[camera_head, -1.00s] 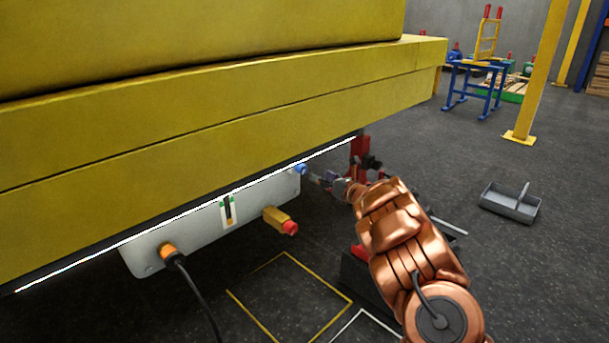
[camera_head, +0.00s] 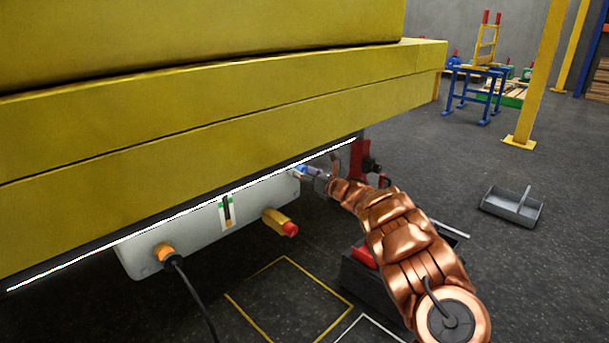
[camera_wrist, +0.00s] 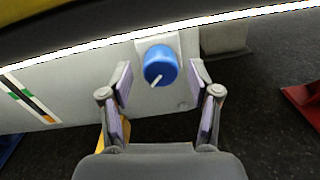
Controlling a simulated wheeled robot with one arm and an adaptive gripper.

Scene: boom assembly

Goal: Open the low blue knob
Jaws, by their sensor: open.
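The low blue knob (camera_wrist: 160,64) sits on the grey panel (camera_wrist: 70,95) under the yellow beam, with a white pointer mark slanting toward its lower left. In the head view the knob (camera_head: 300,170) is small and partly covered by my gripper. My gripper (camera_wrist: 160,80) is open. In the wrist view its fingertips stand on either side of the knob, apart from it, with a gap on both sides. In the head view my gripper (camera_head: 314,173) is right at the panel's right end.
A yellow fitting with a red end (camera_head: 281,222) and an orange connector with a black cable (camera_head: 165,252) stick out of the panel. The yellow beam (camera_head: 220,120) hangs close above. A red stand (camera_head: 360,160) is behind my arm. A grey tray (camera_head: 512,206) lies on the floor right.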

